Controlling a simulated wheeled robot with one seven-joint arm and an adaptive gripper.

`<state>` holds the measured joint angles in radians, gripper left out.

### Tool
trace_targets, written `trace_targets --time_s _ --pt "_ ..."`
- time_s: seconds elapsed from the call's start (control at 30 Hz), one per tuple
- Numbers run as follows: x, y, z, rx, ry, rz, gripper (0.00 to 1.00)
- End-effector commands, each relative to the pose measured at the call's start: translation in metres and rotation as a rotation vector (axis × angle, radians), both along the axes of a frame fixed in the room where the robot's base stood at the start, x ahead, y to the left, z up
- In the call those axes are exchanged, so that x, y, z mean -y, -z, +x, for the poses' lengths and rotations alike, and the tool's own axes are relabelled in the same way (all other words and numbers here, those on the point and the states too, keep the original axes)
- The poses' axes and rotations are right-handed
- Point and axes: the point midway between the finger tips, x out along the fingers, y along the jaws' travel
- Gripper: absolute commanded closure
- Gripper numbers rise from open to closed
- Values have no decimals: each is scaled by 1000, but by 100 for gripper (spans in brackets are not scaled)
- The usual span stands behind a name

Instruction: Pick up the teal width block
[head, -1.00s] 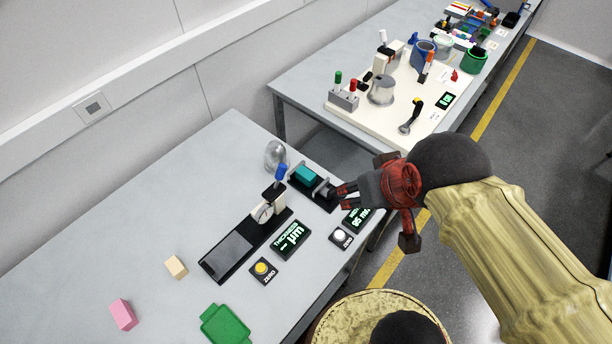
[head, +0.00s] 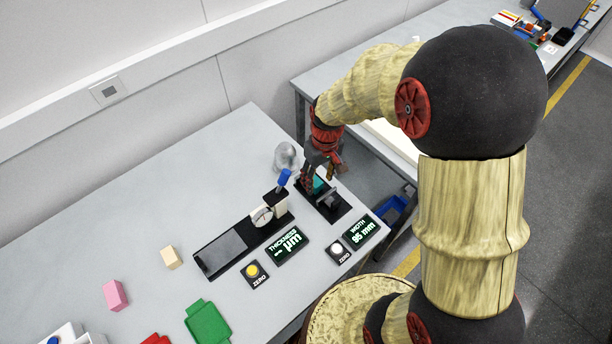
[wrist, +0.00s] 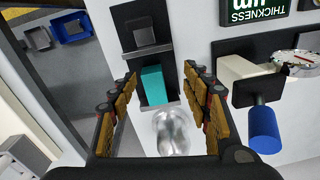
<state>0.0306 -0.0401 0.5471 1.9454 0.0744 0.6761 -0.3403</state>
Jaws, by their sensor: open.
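The teal width block (head: 319,185) sits in the black width gauge (head: 331,212) at the table's right side, partly hidden by my gripper. In the wrist view the teal block (wrist: 153,86) lies between my two fingers, beyond them, with a grey jaw of the gauge across its far end. My gripper (head: 320,176) points down over the block with its fingers apart. In the wrist view my open gripper (wrist: 160,76) has one finger at each side of the block, and gaps show on both sides. I cannot tell the remaining height.
A shiny metal object (head: 286,156) stands close behind the block. The thickness gauge with its blue-topped lever (head: 284,178) stands to the left. The width display (head: 360,231) and a white zero button (head: 338,249) lie in front. Pink (head: 115,295) and beige blocks (head: 171,257) lie farther left.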

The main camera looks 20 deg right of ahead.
Motion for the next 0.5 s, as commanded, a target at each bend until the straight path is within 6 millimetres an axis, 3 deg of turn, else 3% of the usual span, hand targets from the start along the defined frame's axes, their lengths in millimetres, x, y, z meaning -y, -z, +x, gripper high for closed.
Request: trace_targets --time_s 0.03,0.13,0.3,0.5 --pt "0 -2 16 35 -31 0 52" --pt "0 -10 34 87 -88 -4 52" --pt "0 -6 37 101 -136 -9 52" --pt "-1 13 38 101 -139 -9 52"
